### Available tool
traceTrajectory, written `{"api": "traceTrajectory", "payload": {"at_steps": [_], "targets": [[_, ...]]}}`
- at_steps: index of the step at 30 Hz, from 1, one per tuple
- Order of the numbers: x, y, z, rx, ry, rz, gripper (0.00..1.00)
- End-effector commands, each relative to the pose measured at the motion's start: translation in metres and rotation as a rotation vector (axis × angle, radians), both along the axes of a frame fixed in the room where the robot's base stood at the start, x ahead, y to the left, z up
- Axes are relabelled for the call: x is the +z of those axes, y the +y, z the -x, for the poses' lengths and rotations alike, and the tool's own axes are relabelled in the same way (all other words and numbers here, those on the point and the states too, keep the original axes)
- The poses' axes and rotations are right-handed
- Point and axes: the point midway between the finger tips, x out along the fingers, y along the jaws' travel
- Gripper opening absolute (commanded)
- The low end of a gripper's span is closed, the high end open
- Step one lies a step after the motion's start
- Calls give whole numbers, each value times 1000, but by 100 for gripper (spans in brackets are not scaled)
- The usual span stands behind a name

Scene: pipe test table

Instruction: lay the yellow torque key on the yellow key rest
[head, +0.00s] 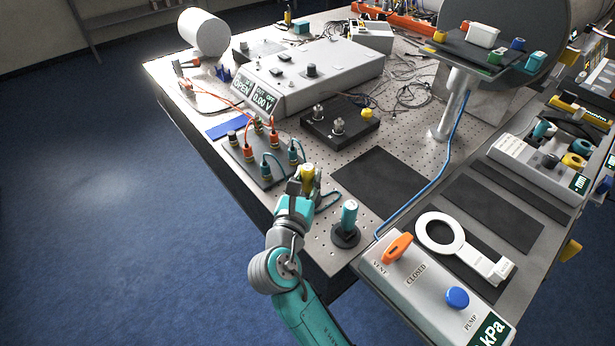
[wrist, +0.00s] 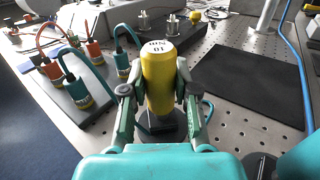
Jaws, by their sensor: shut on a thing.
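The yellow torque key (head: 307,180) is upright in my gripper (head: 304,188), near the table's front left edge. In the wrist view the key (wrist: 159,80) has a pale top with dark lettering, and my gripper's fingers (wrist: 158,98) press on it from both sides. A dark round base (wrist: 160,130) shows just below the key; I cannot tell whether the key touches it. I cannot make out a separate rest marked yellow.
A teal key (head: 349,214) stands on a dark round base (head: 345,237) to the right. A panel with plugs and cables (head: 252,163) is close on the left. A dark mat (head: 378,181) lies bare behind. A pump box (head: 432,290) is at right front.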

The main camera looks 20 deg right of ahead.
Motion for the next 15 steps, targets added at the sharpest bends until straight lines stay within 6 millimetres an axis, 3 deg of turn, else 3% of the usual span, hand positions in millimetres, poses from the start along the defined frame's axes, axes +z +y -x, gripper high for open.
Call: {"api": "traceTrajectory", "payload": {"at_steps": [1, 4, 15], "targets": [[-1, 0, 0, 0, 1, 0, 31], [-1, 0, 0, 0, 1, 1, 54], [3, 0, 0, 0, -1, 0, 54]]}}
